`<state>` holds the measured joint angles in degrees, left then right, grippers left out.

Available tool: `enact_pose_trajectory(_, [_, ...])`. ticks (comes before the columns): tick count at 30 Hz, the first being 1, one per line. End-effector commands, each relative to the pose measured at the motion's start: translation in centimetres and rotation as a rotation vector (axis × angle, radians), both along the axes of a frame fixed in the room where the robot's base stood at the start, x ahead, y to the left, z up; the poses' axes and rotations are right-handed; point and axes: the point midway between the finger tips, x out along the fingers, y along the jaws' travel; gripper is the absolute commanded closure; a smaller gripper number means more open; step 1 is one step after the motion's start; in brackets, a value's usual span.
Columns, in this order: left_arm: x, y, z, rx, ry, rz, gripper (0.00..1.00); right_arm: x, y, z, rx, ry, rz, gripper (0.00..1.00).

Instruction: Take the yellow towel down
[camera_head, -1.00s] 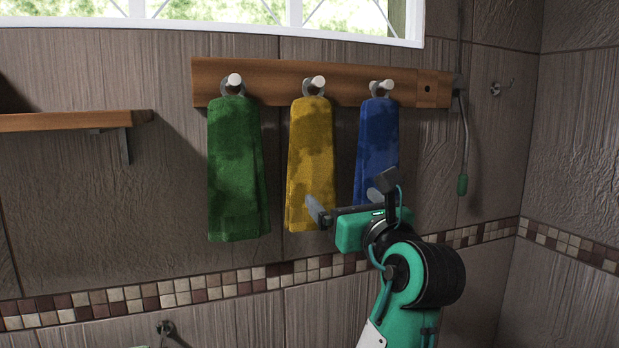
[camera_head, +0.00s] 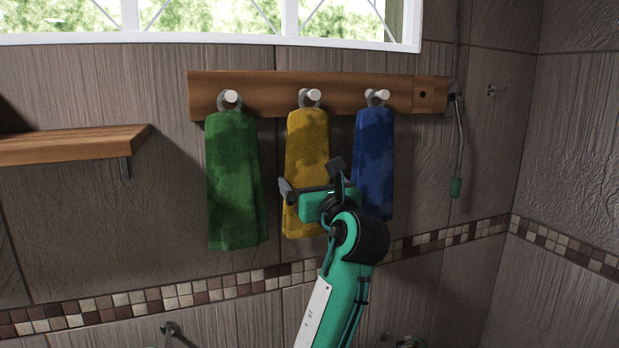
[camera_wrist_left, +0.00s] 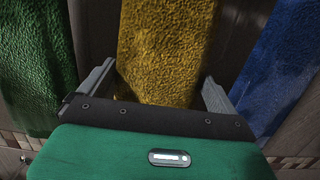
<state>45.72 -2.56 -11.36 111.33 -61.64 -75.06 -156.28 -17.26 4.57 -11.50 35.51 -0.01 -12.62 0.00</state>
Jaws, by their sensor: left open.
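The yellow towel (camera_head: 307,135) hangs from the middle peg (camera_head: 313,96) of a wooden rail. My left gripper (camera_head: 312,180) is in front of its lower half, open and empty, and hides part of it. In the left wrist view the yellow towel (camera_wrist_left: 160,45) shows between the two spread fingers of the left gripper (camera_wrist_left: 155,85), one at each side. I cannot tell how much depth is left between fingertips and cloth. My right gripper is not in view.
A green towel (camera_head: 233,180) hangs at the left and a blue towel (camera_head: 374,150) close at the right, on the same wooden rail (camera_head: 265,90). A wooden shelf (camera_head: 70,145) is at far left.

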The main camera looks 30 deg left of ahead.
Motion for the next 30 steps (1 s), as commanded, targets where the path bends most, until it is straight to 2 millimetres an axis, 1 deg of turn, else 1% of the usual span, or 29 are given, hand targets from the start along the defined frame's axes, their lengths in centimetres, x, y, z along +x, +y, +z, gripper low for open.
enact_pose_trajectory(1, [0.46,0.58,0.45,0.001,0.003,0.002,0.05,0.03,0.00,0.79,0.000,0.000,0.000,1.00])
enact_pose_trajectory(3, [0.88,1.03,0.39,0.002,0.003,0.004,0.05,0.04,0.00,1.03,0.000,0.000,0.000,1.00])
enact_pose_trajectory(12, [1.18,1.34,0.18,0.001,0.001,0.001,0.05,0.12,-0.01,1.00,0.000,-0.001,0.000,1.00])
enact_pose_trajectory(13, [1.17,1.33,0.18,0.001,0.001,0.001,0.07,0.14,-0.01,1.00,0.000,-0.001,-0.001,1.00])
enact_pose_trajectory(15, [1.17,1.33,0.18,0.001,0.001,0.001,0.21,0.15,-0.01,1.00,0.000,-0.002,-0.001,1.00])
enact_pose_trajectory(17, [1.17,1.32,0.18,0.001,0.001,0.001,0.32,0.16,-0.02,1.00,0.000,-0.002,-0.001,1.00])
enact_pose_trajectory(18, [1.17,1.32,0.18,0.001,0.001,0.001,0.40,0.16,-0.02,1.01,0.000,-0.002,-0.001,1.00])
enact_pose_trajectory(20, [1.17,1.32,0.18,0.001,0.001,0.001,0.52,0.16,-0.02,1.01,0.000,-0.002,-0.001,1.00])
enact_pose_trajectory(21, [1.17,1.32,0.18,0.001,0.001,0.001,0.55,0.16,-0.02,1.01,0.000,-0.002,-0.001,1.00])
enact_pose_trajectory(30, [1.16,1.32,0.29,0.000,0.000,0.001,0.55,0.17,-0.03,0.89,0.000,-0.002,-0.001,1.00])
